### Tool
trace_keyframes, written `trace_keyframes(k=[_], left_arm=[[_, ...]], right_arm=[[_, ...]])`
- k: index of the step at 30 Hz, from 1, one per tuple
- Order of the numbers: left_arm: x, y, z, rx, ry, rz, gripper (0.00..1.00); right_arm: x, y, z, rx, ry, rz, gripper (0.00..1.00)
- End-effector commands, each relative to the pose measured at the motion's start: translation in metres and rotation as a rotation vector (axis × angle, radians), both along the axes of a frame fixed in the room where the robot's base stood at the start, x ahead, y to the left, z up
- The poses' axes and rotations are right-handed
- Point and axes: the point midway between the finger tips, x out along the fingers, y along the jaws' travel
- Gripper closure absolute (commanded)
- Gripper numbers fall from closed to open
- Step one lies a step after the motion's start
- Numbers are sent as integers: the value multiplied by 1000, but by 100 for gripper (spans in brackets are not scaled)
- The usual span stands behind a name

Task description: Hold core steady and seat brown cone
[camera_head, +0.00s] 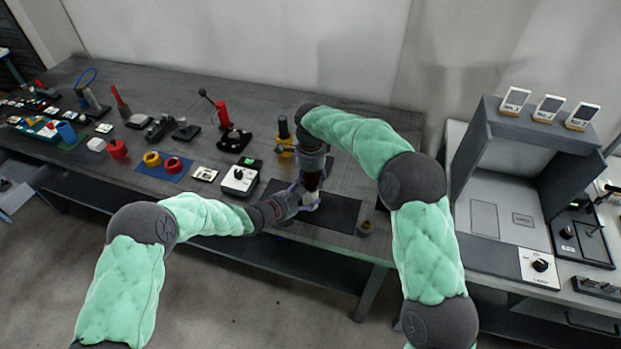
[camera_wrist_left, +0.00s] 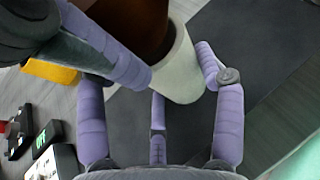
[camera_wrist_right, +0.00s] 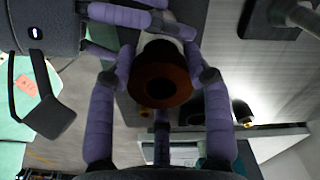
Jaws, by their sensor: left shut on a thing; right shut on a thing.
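The core, a cream-white cylinder (camera_head: 312,203), stands over the dark mat; it shows larger in the left wrist view (camera_wrist_left: 182,68). My left gripper (camera_head: 297,193) is shut on it from the left side. The brown cone (camera_head: 311,181) is above the core, and its lower end meets the core's upper end in the left wrist view (camera_wrist_left: 128,18). How deep it sits is hidden. My right gripper (camera_head: 312,172) is shut on the cone from above. In the right wrist view the cone (camera_wrist_right: 160,92) shows its round end with a dark hole, between the fingers.
The dark mat (camera_head: 343,213) lies at the table's front edge. A small tan ring-like piece (camera_head: 365,227) is right of it. A box with a black knob (camera_head: 240,179) stands to the left, and a yellow holder (camera_head: 285,148) behind. The two grippers are very close together.

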Motion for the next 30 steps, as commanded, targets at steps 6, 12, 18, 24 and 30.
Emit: trace_keyframes(k=[6, 12, 18, 24, 30], left_arm=[[0, 0, -1, 0, 1, 0, 65], [0, 0, -1, 0, 1, 0, 65], [0, 0, -1, 1, 1, 0, 65], [0, 0, -1, 0, 1, 0, 65], [0, 0, -1, 0, 1, 0, 65]], right_arm=[[0, 0, -5, 0, -1, 0, 94], [0, 0, -11, 0, 0, 0, 94], [0, 0, -13, 0, 0, 0, 27], [0, 0, -13, 0, 0, 0, 22], [0, 0, -12, 0, 1, 0, 22]])
